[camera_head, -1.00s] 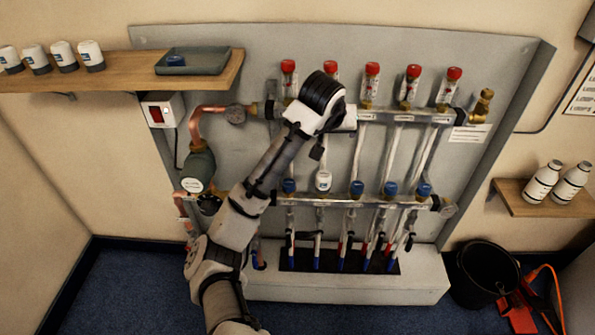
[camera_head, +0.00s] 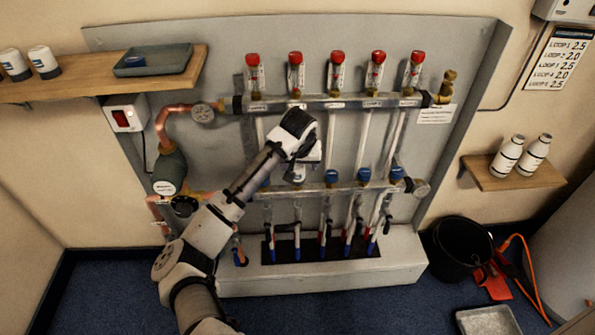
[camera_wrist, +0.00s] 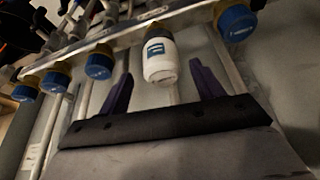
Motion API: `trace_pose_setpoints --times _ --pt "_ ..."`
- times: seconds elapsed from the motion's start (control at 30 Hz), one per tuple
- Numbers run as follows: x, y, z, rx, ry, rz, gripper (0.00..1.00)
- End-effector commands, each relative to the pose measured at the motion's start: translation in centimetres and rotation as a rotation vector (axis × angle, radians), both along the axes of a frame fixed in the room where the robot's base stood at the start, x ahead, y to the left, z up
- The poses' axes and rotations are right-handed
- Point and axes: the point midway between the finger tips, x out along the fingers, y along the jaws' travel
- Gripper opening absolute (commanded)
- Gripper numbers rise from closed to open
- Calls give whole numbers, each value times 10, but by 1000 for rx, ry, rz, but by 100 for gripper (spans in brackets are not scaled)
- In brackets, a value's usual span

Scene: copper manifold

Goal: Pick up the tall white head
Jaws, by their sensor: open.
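A white head (camera_head: 298,173) with a blue label sits on the lower manifold bar, in the row of blue caps. In the wrist view the white head (camera_wrist: 160,62) is large and central, its round end facing the camera. My gripper (camera_wrist: 161,70) is open, with one purple finger on each side of the head in that view and a visible gap on both sides. I cannot tell how far the fingertips reach along it. In the head view my wrist (camera_head: 298,125) covers part of the area just above the head.
Blue caps (camera_head: 332,176) flank the head; in the wrist view one blue cap (camera_wrist: 237,22) is close on the right. The upper bar carries red-topped gauges (camera_head: 338,70). More white heads (camera_head: 43,62) and a tray (camera_head: 153,60) are on the left shelf.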

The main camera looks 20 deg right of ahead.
Motion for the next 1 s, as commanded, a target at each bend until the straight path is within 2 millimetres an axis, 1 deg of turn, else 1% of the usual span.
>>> trace_pose_setpoints --times 0.07,0.2,0.3,0.47,0.5,0.87,0.9,1.0 --pt "4 4 -11 2 1 3 66" --pt "10 0 -27 1 1 1 66" --pt "11 -1 -32 1 1 1 66" --pt "11 -1 -32 1 0 1 66" --pt "11 -1 -32 1 0 1 65" --pt "11 -1 -32 0 0 1 18" --pt "11 -1 -31 -1 -1 1 16" --pt "11 -1 -31 -1 -1 1 16"
